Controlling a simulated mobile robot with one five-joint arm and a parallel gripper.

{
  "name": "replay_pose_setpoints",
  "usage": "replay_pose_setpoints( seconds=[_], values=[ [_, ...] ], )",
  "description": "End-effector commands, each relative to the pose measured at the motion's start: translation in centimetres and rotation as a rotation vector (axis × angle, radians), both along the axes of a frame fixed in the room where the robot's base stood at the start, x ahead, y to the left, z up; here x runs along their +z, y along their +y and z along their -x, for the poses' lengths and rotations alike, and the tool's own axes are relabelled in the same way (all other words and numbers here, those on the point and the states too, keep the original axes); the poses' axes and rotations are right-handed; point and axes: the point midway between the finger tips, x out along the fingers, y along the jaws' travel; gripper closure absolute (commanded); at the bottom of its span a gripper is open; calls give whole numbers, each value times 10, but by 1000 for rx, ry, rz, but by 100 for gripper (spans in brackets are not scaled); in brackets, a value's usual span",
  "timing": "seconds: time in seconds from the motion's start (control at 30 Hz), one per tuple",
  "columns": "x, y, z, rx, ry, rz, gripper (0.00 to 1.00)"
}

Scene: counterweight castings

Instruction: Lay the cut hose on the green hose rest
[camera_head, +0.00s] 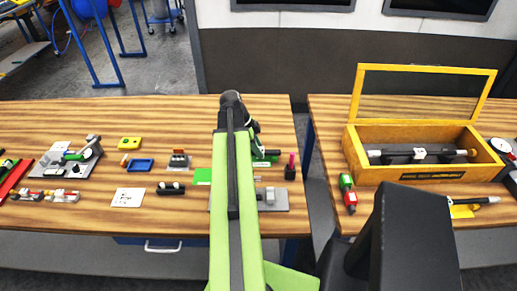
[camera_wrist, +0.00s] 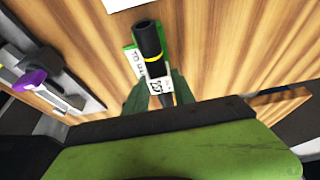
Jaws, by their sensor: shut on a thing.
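The cut hose (camera_wrist: 149,42) is a short black tube with a yellow band and a white label, seen in the wrist view. My gripper (camera_wrist: 161,88) is shut on it, with dark green fingers on either side of its labelled part. A green piece with a white printed label (camera_wrist: 133,58), which looks like the hose rest, shows behind the hose. I cannot tell whether the hose touches it. In the head view my gripper (camera_head: 256,133) is over the back right of the left table, and my arm partly hides this spot.
A yellow wooden box (camera_head: 420,175) with an open lid stands on the right table. A gap separates the tables. A black block with a pink-topped piece (camera_head: 291,168) stands right of my gripper. A blue tray (camera_head: 140,165) and several small parts lie left.

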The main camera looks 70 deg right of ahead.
Motion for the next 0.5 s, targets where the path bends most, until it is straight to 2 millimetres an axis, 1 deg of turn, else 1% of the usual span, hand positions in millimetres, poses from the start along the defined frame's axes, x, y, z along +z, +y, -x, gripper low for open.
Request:
replay_pose_setpoints(
  seconds=[0.07,0.1,0.27,0.3,0.5],
  values=[
    [-3,0,1,-1,0,0,100],
    [-2,0,1,-1,0,0,67],
    [-2,0,1,-1,0,0,46],
    [-1,0,1,-1,0,0,44],
    [-2,0,0,-1,0,0,44]
  ],
)
